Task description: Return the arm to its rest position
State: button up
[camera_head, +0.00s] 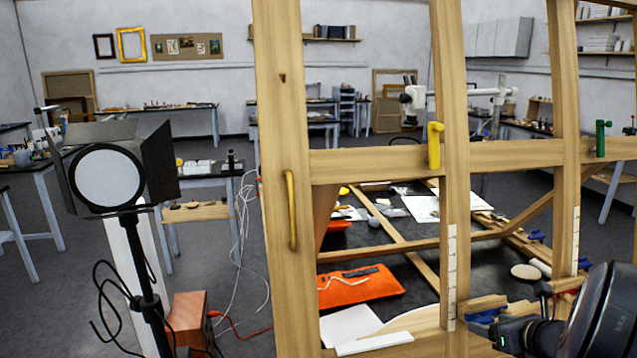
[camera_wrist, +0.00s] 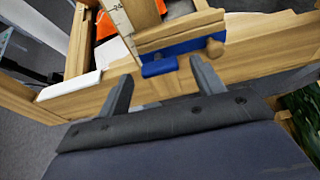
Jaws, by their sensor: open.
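My gripper (camera_wrist: 162,88) shows in the wrist view with its two grey fingers spread apart and nothing gripped between them. Beyond the fingertips is a wooden frame with a blue clamp (camera_wrist: 185,45) on it; the clamp's small blue tab lies in line with the gap. I cannot tell how close the fingertips are to it. In the head view my dark arm (camera_head: 603,315) reaches in from the lower right, near the frame's lower rail. The fingers cannot be made out clearly there.
A tall wooden frame (camera_head: 280,130) stands close in front, with a black work surface (camera_head: 405,275) behind it. A studio lamp (camera_head: 110,178) and loose cables stand at left. Benches line the room behind.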

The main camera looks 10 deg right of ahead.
jog(key=shift+x, duration=0.95)
jog(key=shift+s+a+f+n+t+h+b, duration=0.1)
jog(key=shift+n+t+h+b, duration=0.6)
jog(key=shift+n+b, duration=3.35)
jog(key=shift+s+n+t+h+b, duration=0.1)
jog(key=shift+n+t+h+b, duration=0.6)
jog(key=shift+n+b, duration=3.4)
jog(key=shift+s+a+f+n+t+h+b, duration=0.1)
jog(key=shift+n+t+h+b, duration=1.2)
jog(key=shift+b, duration=4.8)
jog(key=shift+n+g+y, duration=0.6)
jog(key=shift+n+y, duration=0.05)
jog(key=shift+y, duration=0.05)
